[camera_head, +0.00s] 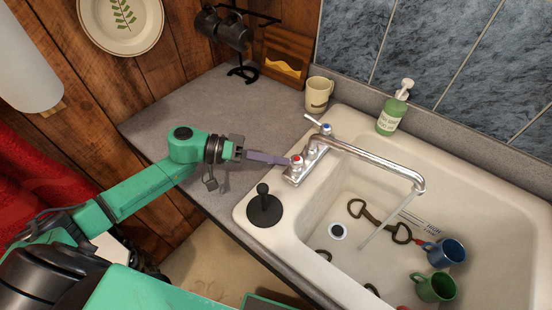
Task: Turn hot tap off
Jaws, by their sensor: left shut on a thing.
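The hot tap handle (297,161) has a red mark and is the nearer of the two; the cold one (326,129) has a blue mark. A thin stream of water (385,224) falls from the spout. My left gripper (286,162) reaches in from the left, its fingers shut on the hot tap handle. The fingers show nearly edge-on, so the handle's lever is mostly hidden. My right gripper is not in view.
A black plunger-like stopper (264,207) sits on the left rim. A cream mug (318,94) and soap bottle (393,110) stand behind. Left counter (180,115) is mostly clear.

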